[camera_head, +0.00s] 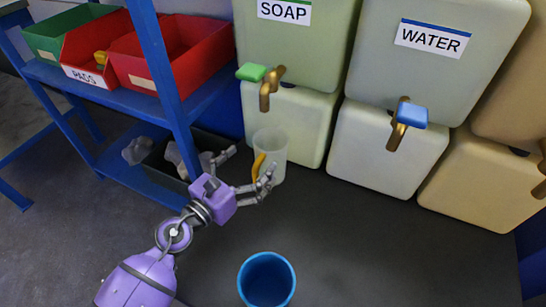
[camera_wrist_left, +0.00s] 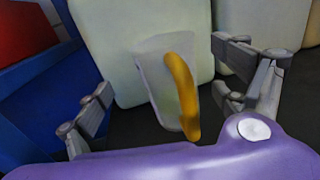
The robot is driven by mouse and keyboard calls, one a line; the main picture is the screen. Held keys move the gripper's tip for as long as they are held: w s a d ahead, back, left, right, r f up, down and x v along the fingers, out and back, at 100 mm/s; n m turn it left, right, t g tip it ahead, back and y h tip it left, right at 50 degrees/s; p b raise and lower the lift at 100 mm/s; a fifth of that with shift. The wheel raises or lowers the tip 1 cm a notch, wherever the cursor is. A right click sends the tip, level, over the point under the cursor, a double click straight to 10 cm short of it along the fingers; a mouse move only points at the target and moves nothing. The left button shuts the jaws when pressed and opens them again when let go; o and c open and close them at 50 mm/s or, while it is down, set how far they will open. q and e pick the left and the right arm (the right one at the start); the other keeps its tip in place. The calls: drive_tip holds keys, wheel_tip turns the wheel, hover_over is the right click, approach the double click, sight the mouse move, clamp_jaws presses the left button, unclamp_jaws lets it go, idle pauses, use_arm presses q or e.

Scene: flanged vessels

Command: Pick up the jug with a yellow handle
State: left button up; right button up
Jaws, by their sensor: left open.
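The jug (camera_head: 272,148) is a translucent vessel with a yellow handle (camera_head: 258,166). It stands upright on the dark surface, below the soap tap, in front of the lower pale container. My left gripper (camera_head: 250,170) is open, with its fingers spread in front of the jug. In the left wrist view the jug (camera_wrist_left: 155,85) shows between the two fingers, and its yellow handle (camera_wrist_left: 183,95) faces my gripper. The fingers appear apart from the jug and handle. My right gripper is not in view.
A blue cup (camera_head: 266,282) stands at the front. Soap (camera_head: 300,45) and water (camera_head: 430,55) containers with taps line the back. A blue shelf (camera_head: 60,75) at left holds red bins (camera_head: 185,65) and a green one. The dark surface (camera_head: 390,250) at right is clear.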

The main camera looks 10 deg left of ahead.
sight(270, 148)
use_arm(q)
drive_tip(key=x, duration=0.7)
drive_tip(key=shift+d+f, duration=0.2)
drive_tip(key=shift+d, duration=0.2)
drive_tip(key=shift+s, duration=0.1)
drive_tip(key=shift+c, duration=0.5)
drive_tip(key=c, duration=1.4)
drive_tip(key=shift+r, duration=0.15)
